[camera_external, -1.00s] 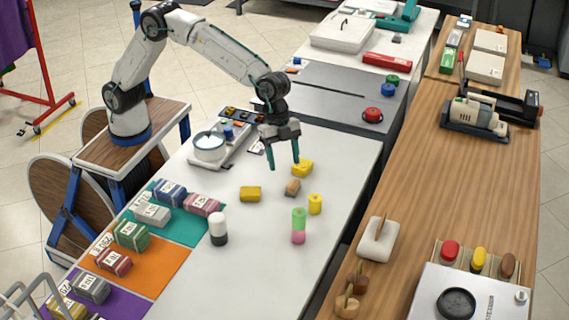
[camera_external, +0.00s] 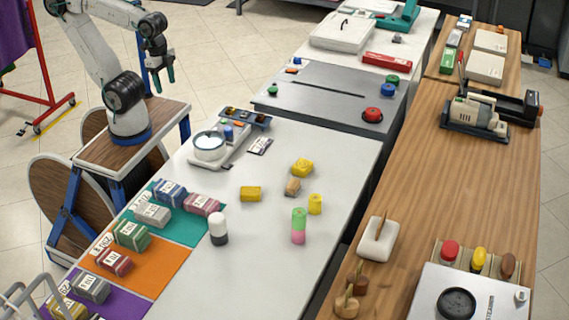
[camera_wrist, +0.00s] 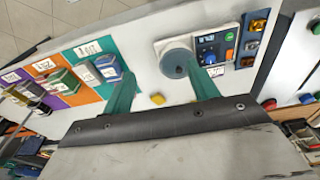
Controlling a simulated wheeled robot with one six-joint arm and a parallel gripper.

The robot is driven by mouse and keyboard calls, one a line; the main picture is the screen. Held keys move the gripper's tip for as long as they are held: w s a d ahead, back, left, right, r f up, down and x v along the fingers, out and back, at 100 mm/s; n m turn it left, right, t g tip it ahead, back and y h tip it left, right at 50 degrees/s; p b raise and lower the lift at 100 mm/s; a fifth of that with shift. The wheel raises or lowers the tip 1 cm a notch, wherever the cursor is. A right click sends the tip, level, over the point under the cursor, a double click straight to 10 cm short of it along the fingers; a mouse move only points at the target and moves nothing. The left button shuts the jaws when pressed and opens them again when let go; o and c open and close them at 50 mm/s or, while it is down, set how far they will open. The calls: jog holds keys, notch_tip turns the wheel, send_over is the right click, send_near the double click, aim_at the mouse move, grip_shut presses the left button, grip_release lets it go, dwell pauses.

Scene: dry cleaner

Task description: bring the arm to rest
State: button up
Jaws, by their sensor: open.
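My arm (camera_external: 95,45) is folded back over its wooden base, upright and clear of the white table. My gripper (camera_external: 161,79) hangs beside the column with its fingers pointing down, off the table's far left corner. In the wrist view, the two teal fingers of my gripper (camera_wrist: 163,90) stand wide apart with nothing between them in their grip. A yellow block (camera_wrist: 157,99) shows beyond the gap, far below on the table.
The white table (camera_external: 270,230) holds several yellow blocks, a green-and-pink cylinder (camera_external: 299,225), a black-and-white cylinder (camera_external: 218,229) and a scale (camera_external: 210,147). Labelled blocks stand on teal, orange and purple mats. A wooden counter (camera_external: 450,190) runs along the right. Open floor lies behind my arm.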

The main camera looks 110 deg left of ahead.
jog(key=shift+s+a+f, duration=0.1)
jog(key=shift+s+f, duration=0.25)
jog(key=shift+s, duration=0.25)
jog(key=shift+s+a+f, duration=0.1)
jog(key=shift+s+f, duration=0.25)
jog(key=shift+s, duration=0.25)
dwell(0.3)
